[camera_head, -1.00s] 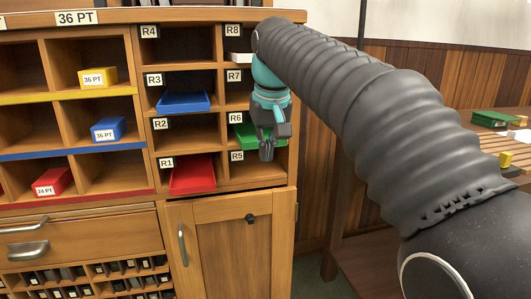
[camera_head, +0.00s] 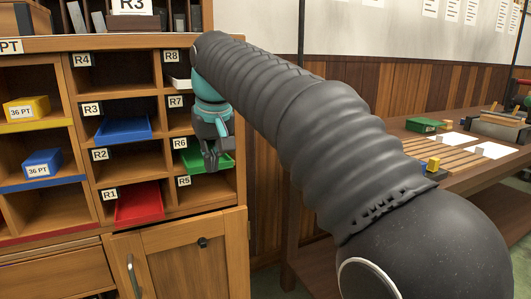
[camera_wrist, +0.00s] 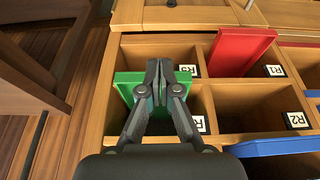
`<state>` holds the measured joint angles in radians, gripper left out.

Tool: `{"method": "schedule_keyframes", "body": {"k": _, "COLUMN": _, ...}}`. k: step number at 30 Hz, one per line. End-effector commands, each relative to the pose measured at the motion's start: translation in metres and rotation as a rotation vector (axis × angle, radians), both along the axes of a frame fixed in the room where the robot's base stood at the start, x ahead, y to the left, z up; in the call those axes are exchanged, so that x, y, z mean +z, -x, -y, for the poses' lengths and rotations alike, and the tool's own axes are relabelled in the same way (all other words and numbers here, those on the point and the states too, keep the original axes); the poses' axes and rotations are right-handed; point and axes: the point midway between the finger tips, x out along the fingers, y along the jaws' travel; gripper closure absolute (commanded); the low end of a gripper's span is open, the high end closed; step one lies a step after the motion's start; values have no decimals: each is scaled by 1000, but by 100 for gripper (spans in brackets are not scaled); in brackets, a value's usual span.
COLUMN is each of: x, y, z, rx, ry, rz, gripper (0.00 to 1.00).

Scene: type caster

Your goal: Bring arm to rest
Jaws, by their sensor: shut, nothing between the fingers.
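My arm (camera_head: 330,140), covered in a ribbed black sleeve, reaches from the lower right toward the right column of the type cabinet. My gripper (camera_head: 211,166) hangs in front of the R6 compartment, fingers shut and empty. In the wrist view my gripper (camera_wrist: 158,66) shows its closed fingertips in front of the green tray (camera_wrist: 124,88). In the head view the green tray (camera_head: 226,161) sits in R6, partly hidden behind the fingers. I cannot tell whether the fingers touch it.
A red tray (camera_head: 139,203) is in R1 and a blue tray (camera_head: 123,129) in R3. A white piece (camera_head: 179,83) lies in R8. A wooden workbench (camera_head: 448,150) with a green box (camera_head: 424,125) stands at right. A cabinet door (camera_head: 180,258) is below.

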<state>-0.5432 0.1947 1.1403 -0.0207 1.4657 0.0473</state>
Motion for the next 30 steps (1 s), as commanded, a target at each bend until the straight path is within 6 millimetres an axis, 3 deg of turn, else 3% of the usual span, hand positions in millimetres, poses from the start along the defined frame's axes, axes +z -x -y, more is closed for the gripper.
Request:
{"method": "schedule_keyframes", "body": {"k": 5, "x": -41, "y": 13, "z": 24, "rx": -15, "ry": 0, "rz": -1, "gripper": 100}}
{"method": "schedule_keyframes", "body": {"k": 14, "x": -109, "y": 66, "z": 111, "rx": -107, "ry": -9, "rz": 20, "gripper": 100}}
{"method": "schedule_keyframes", "body": {"k": 24, "x": -190, "y": 168, "z": 214, "rx": -275, "ry": -21, "rz": 49, "gripper": 100}}
{"method": "schedule_keyframes", "body": {"k": 30, "x": -226, "y": 227, "z": 256, "rx": -387, "ry": -24, "rz": 64, "gripper": 100}}
